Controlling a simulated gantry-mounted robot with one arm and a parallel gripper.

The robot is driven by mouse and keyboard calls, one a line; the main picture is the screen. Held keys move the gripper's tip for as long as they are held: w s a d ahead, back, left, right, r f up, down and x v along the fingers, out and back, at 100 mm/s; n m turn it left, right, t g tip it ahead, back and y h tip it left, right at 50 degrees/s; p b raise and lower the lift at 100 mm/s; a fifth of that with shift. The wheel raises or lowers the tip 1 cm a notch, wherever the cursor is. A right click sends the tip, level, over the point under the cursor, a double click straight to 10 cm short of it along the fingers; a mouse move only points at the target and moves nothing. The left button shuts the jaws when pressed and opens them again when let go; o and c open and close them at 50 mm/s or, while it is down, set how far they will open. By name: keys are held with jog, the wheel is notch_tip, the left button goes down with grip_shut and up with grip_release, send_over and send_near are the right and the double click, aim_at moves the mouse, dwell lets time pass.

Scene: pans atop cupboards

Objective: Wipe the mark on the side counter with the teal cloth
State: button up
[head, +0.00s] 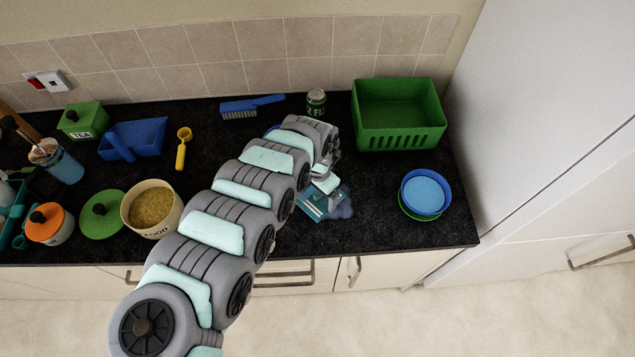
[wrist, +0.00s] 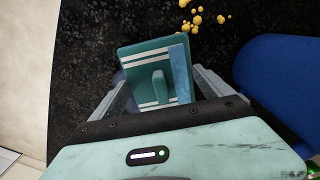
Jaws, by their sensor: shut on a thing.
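The teal cloth (head: 313,207) with white stripes lies at the counter's front, partly under my gripper (head: 326,184). In the wrist view the teal cloth (wrist: 145,62) shows between the two fingers of my gripper (wrist: 158,88), with a raised teal tab in its middle. The gripper is shut on the cloth. The blue-grey mark (head: 345,208) shows on the dark counter just right of the cloth, partly covered by it. My arm hides part of the counter to the left.
A blue bowl (head: 424,194) on a green plate stands to the right, with a green basket (head: 397,136) behind. Yellow crumbs (wrist: 204,17) and a large blue object (wrist: 284,80) are near the cloth in the wrist view.

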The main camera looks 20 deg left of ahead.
aim_at(319, 215)
jog(key=shift+s+d+f, duration=0.1)
jog(key=shift+s+d, duration=0.2)
jog(key=shift+s, duration=0.35)
jog(key=shift+s+d, duration=0.35)
jog(key=shift+s, duration=0.25)
jog(key=shift+s+d+f, duration=0.1)
jog(key=shift+s+d, duration=0.2)
jog(key=shift+s, duration=0.35)
jog(key=shift+s+d, duration=0.2)
jog(key=shift+d, duration=0.05)
jog(key=shift+c, duration=0.6)
jog(key=shift+s+d, duration=0.1)
jog(key=shift+s, duration=0.35)
jog(key=shift+s+r, duration=0.1)
jog(key=shift+r, duration=0.05)
